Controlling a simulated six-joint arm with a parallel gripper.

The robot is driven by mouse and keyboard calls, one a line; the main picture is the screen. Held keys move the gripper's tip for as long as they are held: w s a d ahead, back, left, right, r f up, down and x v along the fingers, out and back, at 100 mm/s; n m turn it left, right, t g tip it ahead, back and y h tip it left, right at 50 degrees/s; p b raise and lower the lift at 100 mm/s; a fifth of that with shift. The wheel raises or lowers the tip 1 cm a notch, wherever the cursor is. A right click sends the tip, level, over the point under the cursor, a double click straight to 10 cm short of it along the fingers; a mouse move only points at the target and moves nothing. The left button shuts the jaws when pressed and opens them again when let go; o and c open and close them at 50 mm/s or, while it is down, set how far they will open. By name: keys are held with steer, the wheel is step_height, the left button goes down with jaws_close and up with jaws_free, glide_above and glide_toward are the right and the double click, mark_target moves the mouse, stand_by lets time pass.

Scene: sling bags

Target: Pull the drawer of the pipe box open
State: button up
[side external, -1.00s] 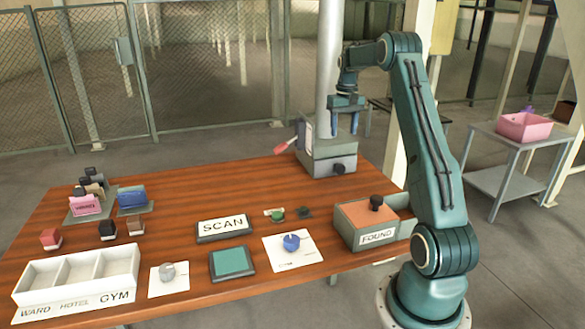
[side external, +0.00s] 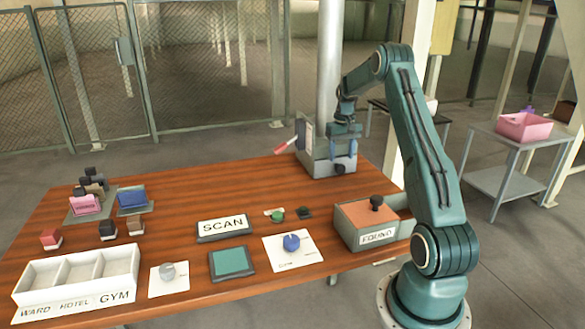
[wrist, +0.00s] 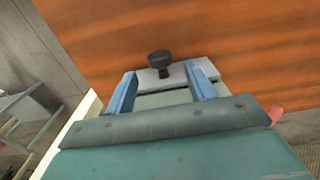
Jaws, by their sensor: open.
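The pipe box (side external: 312,150) is a grey box at the foot of the tall light pipe, at the back right of the table. Its drawer (side external: 320,168) is low on the front and has a dark round knob (side external: 340,169). In the wrist view the knob (wrist: 159,62) stands out from the light grey drawer front (wrist: 205,70), ahead of the fingers. My gripper (side external: 343,156) is open and empty, with blue fingers pointing down just above the knob. In the wrist view the gripper (wrist: 162,82) has one finger on each side of the knob's line, apart from it.
A red-handled lever (side external: 286,146) sticks out from the box's left side. The wooden table (side external: 235,185) is clear left of the pipe box.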

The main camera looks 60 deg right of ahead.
mark_target(341, 165)
steer(key=shift+f, duration=2.4)
jaws_close()
steer(key=shift+a, duration=0.1)
